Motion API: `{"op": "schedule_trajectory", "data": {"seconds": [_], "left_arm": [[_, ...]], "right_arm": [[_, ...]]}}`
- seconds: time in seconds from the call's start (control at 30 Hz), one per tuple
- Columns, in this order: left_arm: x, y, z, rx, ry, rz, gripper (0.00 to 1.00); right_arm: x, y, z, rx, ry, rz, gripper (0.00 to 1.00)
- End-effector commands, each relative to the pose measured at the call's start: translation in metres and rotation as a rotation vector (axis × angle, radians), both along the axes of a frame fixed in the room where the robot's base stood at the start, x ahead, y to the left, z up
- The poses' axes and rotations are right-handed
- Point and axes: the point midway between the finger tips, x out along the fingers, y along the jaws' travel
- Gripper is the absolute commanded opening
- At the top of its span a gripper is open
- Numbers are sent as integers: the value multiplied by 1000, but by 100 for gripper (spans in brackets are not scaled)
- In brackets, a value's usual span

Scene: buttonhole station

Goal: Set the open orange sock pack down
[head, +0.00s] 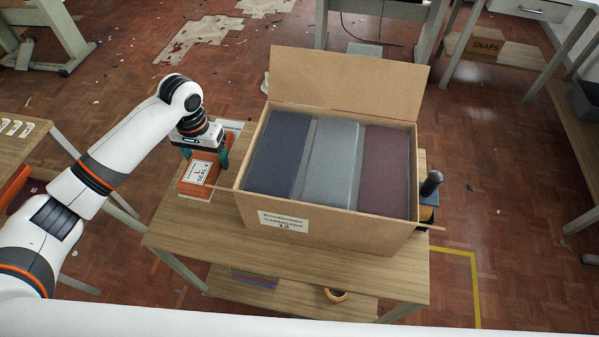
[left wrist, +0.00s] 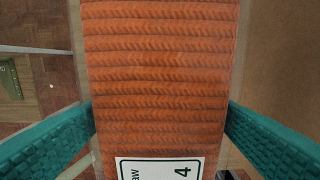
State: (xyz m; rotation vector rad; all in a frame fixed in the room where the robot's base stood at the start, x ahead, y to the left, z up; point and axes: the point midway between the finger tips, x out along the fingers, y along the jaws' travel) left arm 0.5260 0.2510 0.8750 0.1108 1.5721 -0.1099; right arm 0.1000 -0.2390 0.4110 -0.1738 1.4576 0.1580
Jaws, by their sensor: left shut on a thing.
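The orange sock pack (head: 188,187) has a white label and is at the left of the wooden table, beside the carton. My left gripper (head: 205,158) is shut on it, with teal fingers on either side. In the left wrist view the pack (left wrist: 160,75) shows ribbed orange knit between the two fingers (left wrist: 160,135), with part of the label at the bottom. I cannot tell whether its underside touches the table. Its open end cannot be made out. My right gripper is not in view.
An open carton (head: 320,225) labelled cardigans fills most of the table (head: 190,235), holding navy, grey and maroon folded garments. A black-knobbed tool (head: 431,184) stands at its right. The table's front strip is bare. A tape roll (head: 336,295) lies on the lower shelf.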

Motion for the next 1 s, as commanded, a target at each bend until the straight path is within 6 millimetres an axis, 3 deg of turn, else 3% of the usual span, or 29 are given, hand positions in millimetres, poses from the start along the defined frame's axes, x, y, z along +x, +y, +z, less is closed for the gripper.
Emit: {"op": "schedule_trajectory", "data": {"seconds": [0.23,0.5,1.0], "left_arm": [[-1,0,-4,0,2,1,51],[-1,0,-51,1,3,0,51],[-1,0,-100,1,-1,0,51]], "right_arm": [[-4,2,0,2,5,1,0],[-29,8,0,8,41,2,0],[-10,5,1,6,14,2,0]]}}
